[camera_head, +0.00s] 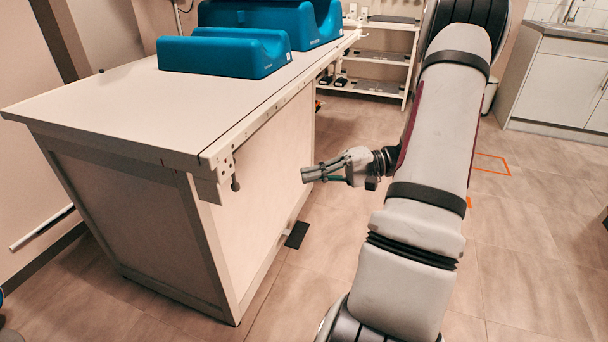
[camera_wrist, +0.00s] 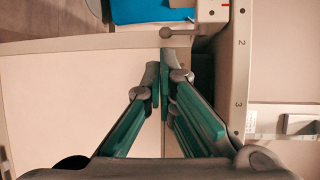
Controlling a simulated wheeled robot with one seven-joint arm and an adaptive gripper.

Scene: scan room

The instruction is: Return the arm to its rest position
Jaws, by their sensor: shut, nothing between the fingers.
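My gripper (camera_head: 307,174) is shut and empty at the end of my bent arm. In the wrist view the green-lined fingers of my gripper (camera_wrist: 162,80) meet at the tips. The table's pale side panel (camera_wrist: 60,95) and its rail with numbers (camera_wrist: 231,95) show beyond the fingers. The distance between fingertips and panel is hard to tell.
Blue padded supports (camera_head: 225,55) lie on the table. A knob (camera_head: 235,184) hangs at its near corner. White shelves (camera_head: 378,58) stand at the back, a white cabinet (camera_head: 555,80) at the back right.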

